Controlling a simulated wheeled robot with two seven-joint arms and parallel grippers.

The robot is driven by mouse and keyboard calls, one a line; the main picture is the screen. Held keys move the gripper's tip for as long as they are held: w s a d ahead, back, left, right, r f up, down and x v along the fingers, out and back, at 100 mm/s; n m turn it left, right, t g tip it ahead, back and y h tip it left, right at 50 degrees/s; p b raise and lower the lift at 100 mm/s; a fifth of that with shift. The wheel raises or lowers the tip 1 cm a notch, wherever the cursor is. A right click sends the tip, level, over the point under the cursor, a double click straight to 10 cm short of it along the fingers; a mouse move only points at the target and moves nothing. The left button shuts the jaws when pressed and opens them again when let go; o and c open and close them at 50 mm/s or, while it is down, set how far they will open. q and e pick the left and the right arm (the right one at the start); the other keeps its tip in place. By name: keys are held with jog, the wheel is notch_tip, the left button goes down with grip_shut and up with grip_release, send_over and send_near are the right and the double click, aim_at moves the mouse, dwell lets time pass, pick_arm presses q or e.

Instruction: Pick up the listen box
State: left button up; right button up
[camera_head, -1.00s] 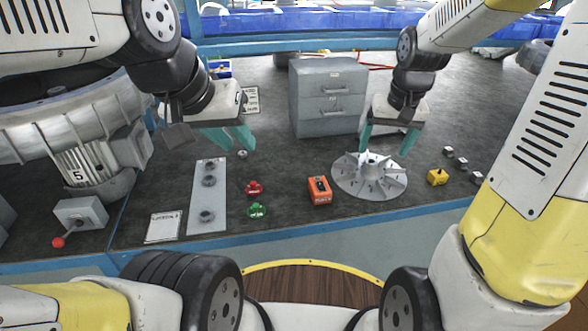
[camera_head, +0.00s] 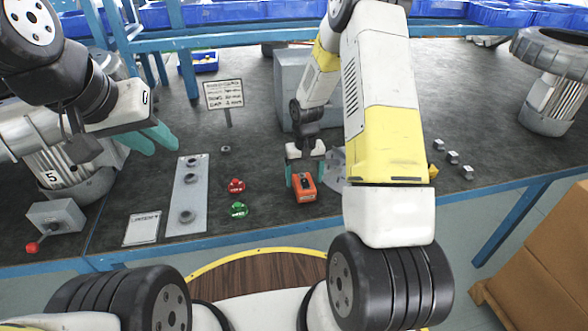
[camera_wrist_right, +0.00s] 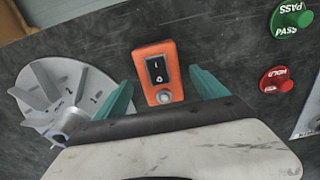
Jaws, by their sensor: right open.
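The listen box, as I take it, is the orange box (camera_head: 304,193) with a black rocker switch and a round knob, on the bench near its front edge. In the right wrist view the orange box (camera_wrist_right: 158,74) lies between the two teal fingers of my right gripper (camera_wrist_right: 160,88). My right gripper (camera_head: 305,176) is open and low over the box, one finger on each side; I cannot tell whether they touch it. My left gripper (camera_head: 160,139) hangs empty at the left of the bench, its two teal fingers apart.
A finned impeller (camera_wrist_right: 62,98) stands beside the box, mostly hidden by my right arm in the head view. Red (camera_head: 236,185) and green (camera_head: 238,209) buttons sit left of the box. Small blocks (camera_head: 453,157) lie right.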

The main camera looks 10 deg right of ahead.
aim_at(304, 179)
notch_tip(304, 179, down, 3)
jog(key=shift+f, duration=0.15)
jog(key=shift+c, duration=0.4)
jog(key=c, duration=1.4)
jog(key=shift+c, duration=0.6)
